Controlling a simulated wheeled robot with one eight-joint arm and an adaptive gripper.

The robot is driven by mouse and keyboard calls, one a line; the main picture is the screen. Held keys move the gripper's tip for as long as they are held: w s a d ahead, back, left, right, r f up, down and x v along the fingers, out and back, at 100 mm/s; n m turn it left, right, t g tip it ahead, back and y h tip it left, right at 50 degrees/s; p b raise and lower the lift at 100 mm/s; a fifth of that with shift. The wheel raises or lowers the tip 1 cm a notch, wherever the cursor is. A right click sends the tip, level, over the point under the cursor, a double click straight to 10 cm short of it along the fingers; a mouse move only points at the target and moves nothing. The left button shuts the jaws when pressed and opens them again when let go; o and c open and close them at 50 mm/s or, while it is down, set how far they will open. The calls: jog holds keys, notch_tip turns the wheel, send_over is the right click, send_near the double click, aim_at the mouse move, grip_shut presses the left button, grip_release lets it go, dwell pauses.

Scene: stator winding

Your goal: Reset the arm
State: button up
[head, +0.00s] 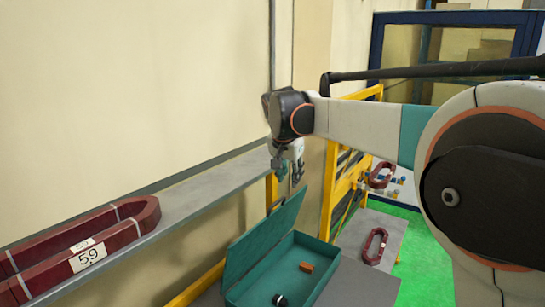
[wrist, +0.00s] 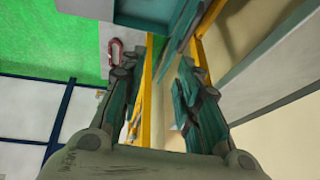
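My arm reaches in from the right of the head view, and my gripper (head: 287,170) hangs at its end, in front of the grey wall shelf and above the open teal box. In the wrist view my gripper (wrist: 155,78) shows two fingers standing well apart. Nothing shows between the fingertips, so it is open and empty.
A grey shelf (head: 200,192) holds a dark red coil (head: 105,235) labelled 59. A teal box (head: 300,262), its lid raised, holds a brown block (head: 306,267) and a small dark round thing (head: 280,299). Red coils (head: 375,246) lie near the yellow frame (head: 331,190).

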jog(key=s+d+f+n+t+y+b, duration=0.1)
jog(key=s+d+b, duration=0.2)
jog(key=s+d, duration=0.35)
jog(key=s+d+f+n+t+b, duration=0.15)
jog(key=s+d, duration=0.25)
jog(key=s, duration=0.5)
jog(key=s+d+f+n+b, duration=0.2)
jog(key=s+f+b, duration=0.2)
jog(key=s+f, duration=0.6)
jog(key=s+d+f+n+b, duration=0.2)
jog(key=s+f+b, duration=0.2)
jog(key=s+f, duration=0.7)
jog(key=s, duration=0.3)
jog(key=shift+d+y, duration=0.4)
